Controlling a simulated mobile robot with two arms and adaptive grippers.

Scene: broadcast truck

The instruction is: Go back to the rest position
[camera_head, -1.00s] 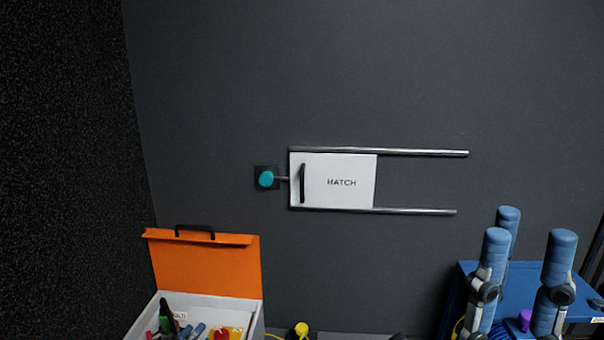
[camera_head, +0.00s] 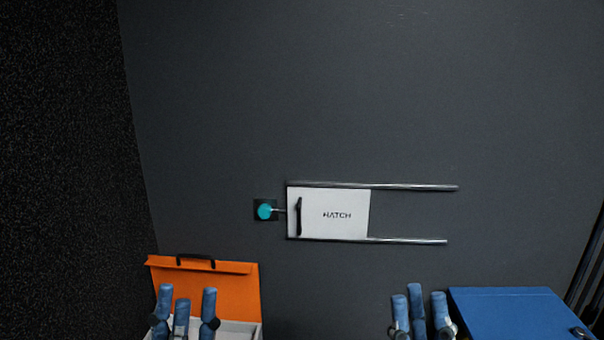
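My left gripper (camera_head: 186,306) is at the bottom left, its blue fingers pointing up and spread apart with nothing seen between them. It is in front of the orange-lidded box, hiding part of its lid and white body. My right gripper (camera_head: 419,308) is at the bottom, right of centre, just left of the blue cabinet top. Its blue fingers also point up, apart and empty. The lower parts of both grippers are cut off by the picture edge.
A white sliding hatch panel (camera_head: 345,222) sits between two metal rails on the dark wall, with a teal knob (camera_head: 265,211) at its left. The box's orange lid (camera_head: 235,285) stands open. A blue cabinet (camera_head: 515,310) is at the lower right. The bottom middle looks clear.

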